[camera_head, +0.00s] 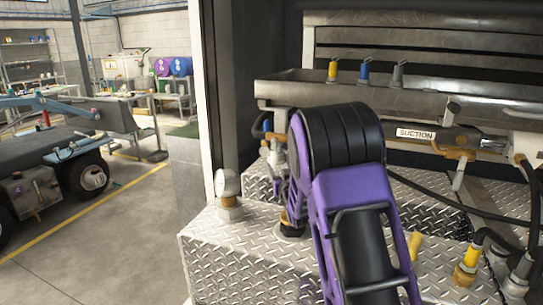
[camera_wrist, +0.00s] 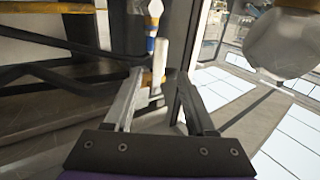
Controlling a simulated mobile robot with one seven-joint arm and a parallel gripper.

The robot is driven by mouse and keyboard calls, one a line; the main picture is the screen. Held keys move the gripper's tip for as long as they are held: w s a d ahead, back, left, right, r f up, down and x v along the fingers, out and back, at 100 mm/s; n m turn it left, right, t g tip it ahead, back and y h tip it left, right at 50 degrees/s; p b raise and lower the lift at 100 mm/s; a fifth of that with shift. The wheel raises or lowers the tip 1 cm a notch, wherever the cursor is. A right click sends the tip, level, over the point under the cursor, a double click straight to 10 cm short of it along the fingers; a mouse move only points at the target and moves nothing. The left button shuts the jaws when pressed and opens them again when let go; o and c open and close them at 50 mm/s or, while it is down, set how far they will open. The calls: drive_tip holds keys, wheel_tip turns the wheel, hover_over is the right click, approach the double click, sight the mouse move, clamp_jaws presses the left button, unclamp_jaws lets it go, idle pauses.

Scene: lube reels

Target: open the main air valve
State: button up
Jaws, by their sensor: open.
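In the wrist view my gripper (camera_wrist: 160,76) is open. Its two grey fingers stand apart, with a pale upright lever-like piece (camera_wrist: 161,58) seen between their tips. A fitting with a blue band (camera_wrist: 150,46) and a white top is just left of that piece, and a yellow-orange part lies below. I cannot tell whether the fingers touch any of it. This is likely the main air valve, but no label shows. In the head view a small blue and orange fitting (camera_head: 260,127) shows left of my purple and black arm, which hides the gripper.
A SUCTION-labelled valve (camera_head: 455,150) and black hoses are at right. Yellow, blue and grey nozzles (camera_head: 365,70) stand on the metal tray.

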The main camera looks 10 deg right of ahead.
sight(273, 154)
drive_tip(key=w, duration=1.1)
drive_tip(key=shift+a, duration=0.3)
drive_tip(key=shift+w, duration=0.1)
clamp_jaws()
idle(0.8)
